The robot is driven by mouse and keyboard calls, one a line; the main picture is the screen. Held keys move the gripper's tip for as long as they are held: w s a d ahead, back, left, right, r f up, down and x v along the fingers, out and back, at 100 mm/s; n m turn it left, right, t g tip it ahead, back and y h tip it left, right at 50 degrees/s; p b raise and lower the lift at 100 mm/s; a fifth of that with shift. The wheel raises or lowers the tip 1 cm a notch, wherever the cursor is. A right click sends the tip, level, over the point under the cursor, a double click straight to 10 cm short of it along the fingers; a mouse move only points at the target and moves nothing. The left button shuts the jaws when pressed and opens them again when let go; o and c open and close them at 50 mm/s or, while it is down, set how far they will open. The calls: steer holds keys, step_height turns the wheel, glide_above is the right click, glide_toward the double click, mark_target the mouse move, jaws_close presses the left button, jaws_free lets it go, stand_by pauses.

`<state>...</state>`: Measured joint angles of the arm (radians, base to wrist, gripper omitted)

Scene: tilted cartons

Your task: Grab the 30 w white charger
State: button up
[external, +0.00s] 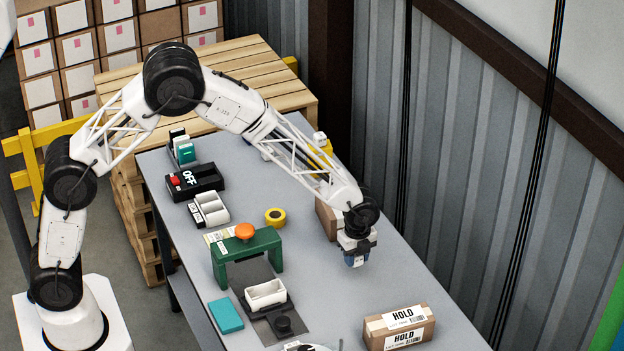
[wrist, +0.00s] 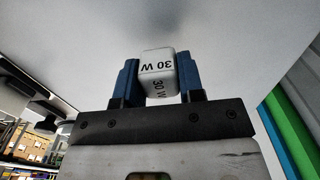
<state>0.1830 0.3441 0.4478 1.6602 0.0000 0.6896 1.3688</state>
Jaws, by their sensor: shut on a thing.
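The white charger (wrist: 158,72) is a small rounded block marked "30 W" on two faces, with the lettering upside down in the wrist view. It sits between the two blue fingers of my gripper (wrist: 159,82), which is shut on it. In the external view my gripper (external: 355,260) hangs over the right side of the grey table (external: 385,280), pointing down. The charger is hidden there by the fingers, and its height above the table is hard to tell.
A brown box marked HOLD (external: 398,326) stands at the near right. Another brown box (external: 326,218) is just behind my gripper. A green stand with an orange knob (external: 245,232), a white open tray (external: 265,294) and yellow tape (external: 275,216) are left.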

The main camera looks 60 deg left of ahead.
steer(key=s+a, duration=0.1)
steer(key=s, duration=0.4)
steer(key=s+a+r, duration=0.1)
steer(key=s, duration=0.4)
steer(key=s+a+r, duration=0.1)
steer(key=s, duration=0.4)
steer(key=shift+s+r, duration=0.1)
steer(key=shift+s, duration=0.3)
